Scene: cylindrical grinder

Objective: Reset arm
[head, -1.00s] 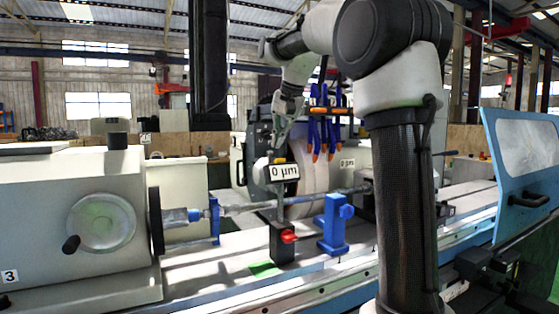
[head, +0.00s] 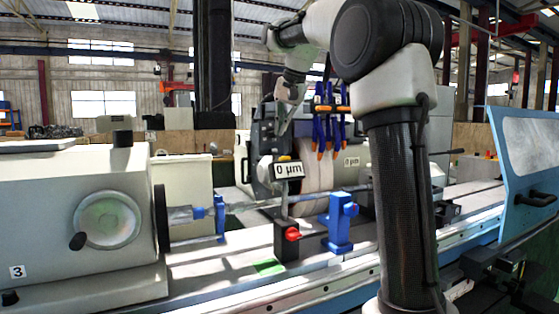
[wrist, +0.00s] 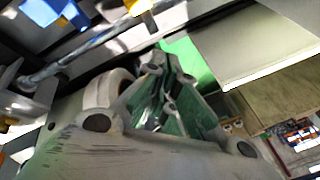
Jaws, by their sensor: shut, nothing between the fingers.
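My gripper (head: 282,134) hangs at the end of my raised arm, in front of the grinding wheel area and above the gauge display (head: 289,170), which reads 0 µm. Its fingers look closed and empty, and in the wrist view my gripper (wrist: 155,60) points toward the machine with the fingers together. The gauge stands on a black base with a red knob (head: 292,234). It is apart from my gripper as far as the head view shows.
A long shaft (head: 255,203) runs across the grinder, with a blue support (head: 339,225) at its right. A handwheel (head: 108,220) is at left. Blue-and-orange hoses (head: 320,130) hang close to the right of my gripper. A blue door (head: 525,165) stands at right.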

